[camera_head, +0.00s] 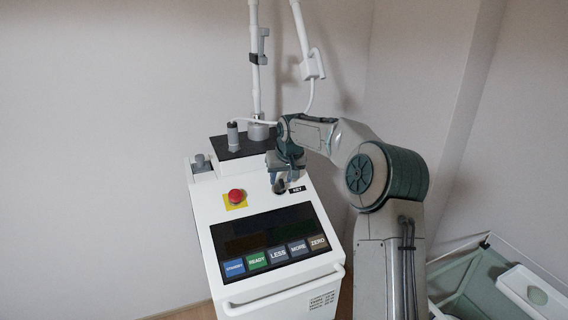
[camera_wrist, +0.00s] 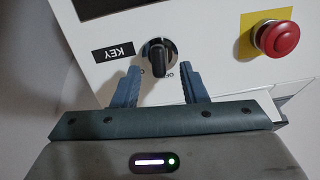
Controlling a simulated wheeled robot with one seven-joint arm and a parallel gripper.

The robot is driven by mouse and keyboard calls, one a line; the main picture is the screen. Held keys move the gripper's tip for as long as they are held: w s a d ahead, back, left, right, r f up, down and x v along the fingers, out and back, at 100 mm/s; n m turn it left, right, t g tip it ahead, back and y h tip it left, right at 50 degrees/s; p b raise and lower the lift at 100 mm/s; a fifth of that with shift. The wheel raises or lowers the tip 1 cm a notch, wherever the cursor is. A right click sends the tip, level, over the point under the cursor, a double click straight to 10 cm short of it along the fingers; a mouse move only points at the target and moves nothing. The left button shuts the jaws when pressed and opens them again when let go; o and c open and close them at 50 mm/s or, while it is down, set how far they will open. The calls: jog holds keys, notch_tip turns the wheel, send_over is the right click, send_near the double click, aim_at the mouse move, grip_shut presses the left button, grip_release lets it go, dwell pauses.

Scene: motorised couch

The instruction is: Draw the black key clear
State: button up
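The black key (camera_wrist: 159,59) stands in a round metal key switch on the white console's sloped top. The word KEY is on a black label (camera_wrist: 120,52) beside it, upside down in the wrist view. My gripper (camera_wrist: 161,80) is open, with one blue finger on each side of the key and a gap on both sides. In the head view my gripper (camera_head: 281,178) is at the key switch, left of the KEY label (camera_head: 297,190). There the gripper and arm partly hide the key.
A red stop button (camera_head: 236,196) on a yellow square sits left of the key switch. Below is a dark screen (camera_head: 268,243) with several labelled buttons. A grey post (camera_head: 233,133) and white poles (camera_head: 255,70) rise behind. A white-framed couch part (camera_head: 490,275) stands at lower right.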

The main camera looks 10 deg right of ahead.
jog(key=shift+x, duration=1.3)
grip_shut()
jog(key=shift+s+r, duration=0.1)
jog(key=shift+r, duration=0.1)
jog(key=shift+p+v, duration=0.65)
jog(key=shift+v, duration=0.85)
jog(key=shift+s, duration=0.1)
